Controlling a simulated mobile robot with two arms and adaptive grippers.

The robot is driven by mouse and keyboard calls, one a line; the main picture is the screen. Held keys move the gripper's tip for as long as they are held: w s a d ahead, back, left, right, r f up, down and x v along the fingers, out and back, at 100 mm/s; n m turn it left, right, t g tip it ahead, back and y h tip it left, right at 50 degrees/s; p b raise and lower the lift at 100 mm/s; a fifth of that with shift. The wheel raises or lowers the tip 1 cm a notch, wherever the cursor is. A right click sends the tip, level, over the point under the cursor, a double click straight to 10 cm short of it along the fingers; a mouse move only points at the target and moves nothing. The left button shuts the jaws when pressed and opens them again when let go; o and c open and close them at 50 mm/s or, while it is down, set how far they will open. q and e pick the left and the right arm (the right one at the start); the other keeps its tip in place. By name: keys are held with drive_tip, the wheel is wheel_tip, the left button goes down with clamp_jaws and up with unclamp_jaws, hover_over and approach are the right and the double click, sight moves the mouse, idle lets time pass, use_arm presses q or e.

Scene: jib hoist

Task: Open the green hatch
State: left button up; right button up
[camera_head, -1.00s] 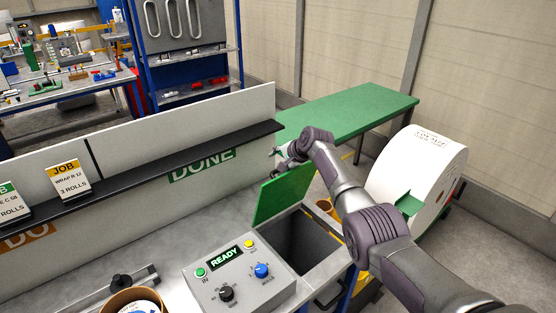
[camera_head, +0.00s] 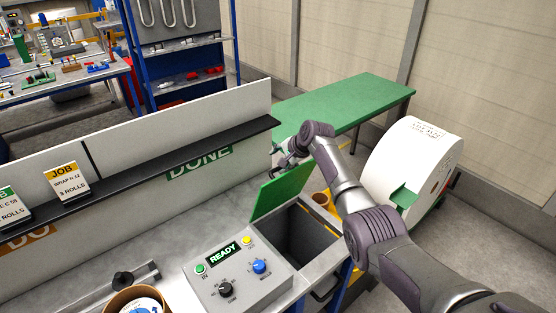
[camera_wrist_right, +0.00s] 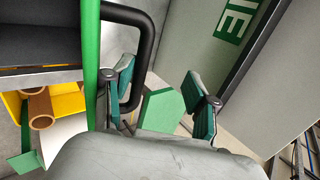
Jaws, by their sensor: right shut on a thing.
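The green hatch (camera_head: 281,192) stands raised and tilted up at the back of a dark square opening (camera_head: 297,235) in the bench top. My right gripper (camera_head: 287,152) is behind the hatch's upper edge, partly hidden by it and by my wrist. In the right wrist view the hatch shows edge-on as a green strip (camera_wrist_right: 91,60), with its black bar handle (camera_wrist_right: 147,45) beside it. My left gripper is not in view.
A white board with a dark ledge (camera_head: 180,154) runs behind the bench. A green table (camera_head: 345,105) and a large white roll (camera_head: 415,165) stand beyond my right arm.

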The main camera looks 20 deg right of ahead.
wheel_tip(320, 180, up, 11)
drive_tip(key=w+t, duration=0.1)
drive_tip(key=w, duration=0.2)
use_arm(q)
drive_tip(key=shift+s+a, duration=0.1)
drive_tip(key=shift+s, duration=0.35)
use_arm(e)
drive_tip(key=s+a+v, duration=0.1)
drive_tip(key=v, duration=1.4)
drive_tip(key=shift+s, duration=0.15)
drive_tip(key=shift+c, duration=0.2)
